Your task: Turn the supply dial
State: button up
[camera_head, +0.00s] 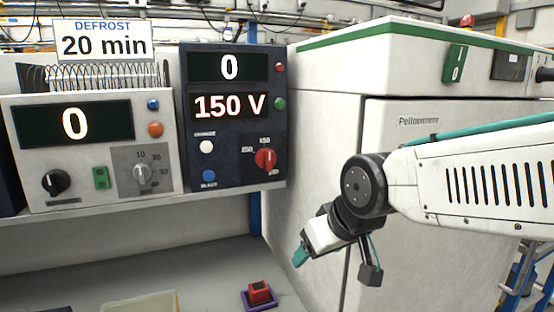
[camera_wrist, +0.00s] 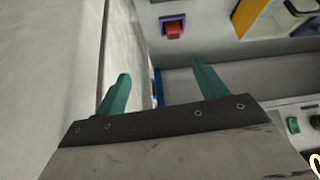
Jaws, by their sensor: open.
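The dark blue supply unit (camera_head: 236,175) stands on the shelf in the head view, with displays reading 0 and 150 V. Its red dial (camera_head: 265,159) is at the lower right of the front, with small markings around it. My gripper (camera_head: 300,256) is below and to the right of that dial, apart from it, pointing down and left. In the wrist view my gripper (camera_wrist: 158,75) shows two teal fingers spread apart with nothing between them. The red dial is not visible in the wrist view.
A white unit (camera_head: 90,160) on the left reads 0 and has a black knob (camera_head: 55,182) and a grey timer dial (camera_head: 142,173). A sign (camera_head: 103,40) reads DEFROST 20 min. A red block in a purple holder (camera_head: 259,294) sits on the lower surface. A large white cabinet (camera_head: 325,150) stands right.

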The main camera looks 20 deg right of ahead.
jog(key=w+a+r+n+t, duration=0.1)
jog(key=w+r+t, duration=0.15)
jog(key=w, duration=0.35)
jog(key=w+r+t, duration=0.2)
jog(key=w+t, duration=0.2)
jog(key=w, duration=0.2)
jog(key=t, duration=0.5)
send_near(269, 160)
jog(key=w, duration=0.2)
jog(key=shift+h, duration=0.3)
jog(key=w, duration=0.8)
jog(key=shift+a+r, duration=0.1)
jog(key=shift+a, duration=0.05)
jog(key=c, duration=1)
